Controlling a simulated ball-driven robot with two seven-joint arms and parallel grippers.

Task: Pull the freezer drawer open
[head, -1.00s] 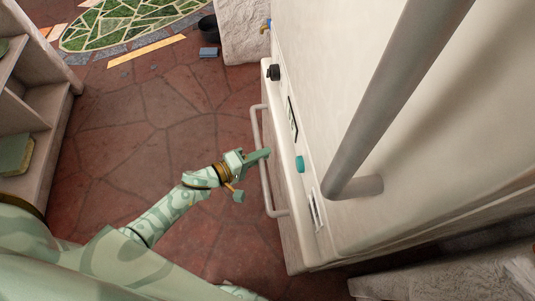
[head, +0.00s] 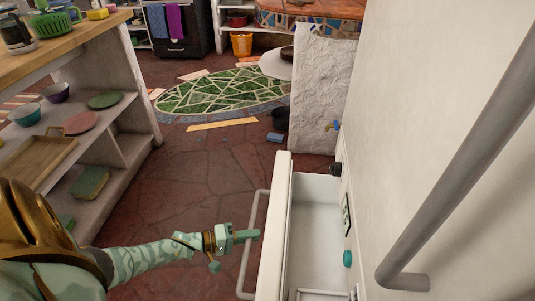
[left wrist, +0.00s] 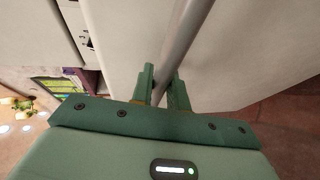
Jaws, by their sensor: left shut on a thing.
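The white freezer drawer (head: 283,205) stands pulled out from the freezer body in the head view, with its pale inside (head: 316,220) showing. Its grey bar handle (head: 247,265) runs along the front face. My left gripper (head: 250,236) is at the handle, shut on the bar. In the left wrist view the two green fingers (left wrist: 164,90) close around the grey bar (left wrist: 185,42). My right gripper does not show.
A large grey handle (head: 440,170) sticks out from the freezer door above the drawer. A shelf unit with bowls and plates (head: 104,100) stands on the left. A small blue block (head: 275,137) lies on the floor. The stone floor left of the drawer is clear.

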